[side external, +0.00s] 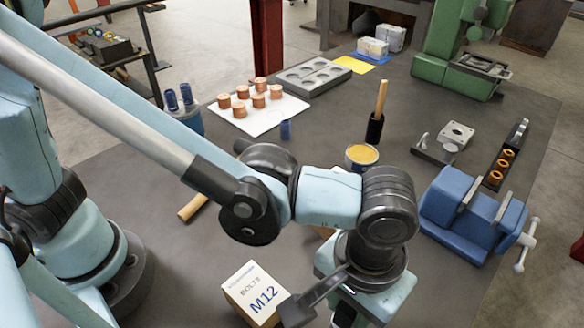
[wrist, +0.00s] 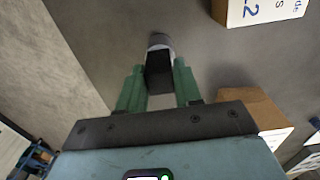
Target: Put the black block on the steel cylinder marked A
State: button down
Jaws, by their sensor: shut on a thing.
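In the wrist view my gripper (wrist: 159,66) has its two green fingers closed on a black block (wrist: 160,78). The block sits between the fingertips, over the dark table. Just beyond it shows the rounded grey top of a small cylinder (wrist: 158,41), partly hidden by the block. I cannot see a letter on it, nor tell whether the block touches it. In the side view my wrist is at the bottom, right of centre; the fingers, the block and the cylinder are out of sight there.
An M12 bolt box (side external: 255,293) stands left of my wrist; a cardboard box (wrist: 250,105) shows right of my fingers. A blue vise (side external: 465,215) stands to the right. A white plate (side external: 262,118) with copper cylinders and a tin (side external: 361,157) lie behind. The table's edge is left in the wrist view.

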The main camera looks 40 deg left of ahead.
jog(key=c, duration=0.8)
grip_release()
jog(key=shift+o, duration=0.2)
notch_tip(320, 180, up, 12)
jog(key=w+a+f+t, duration=0.1)
jog(key=w+a+t, duration=0.1)
jog(key=a, duration=0.9)
jog(key=w+a+f+t, duration=0.2)
jog(key=a, duration=0.9)
jog(key=w+a+f+t, duration=0.1)
jog(key=w+a+t, duration=0.2)
jog(key=a, duration=0.8)
jog(key=shift+f, duration=0.4)
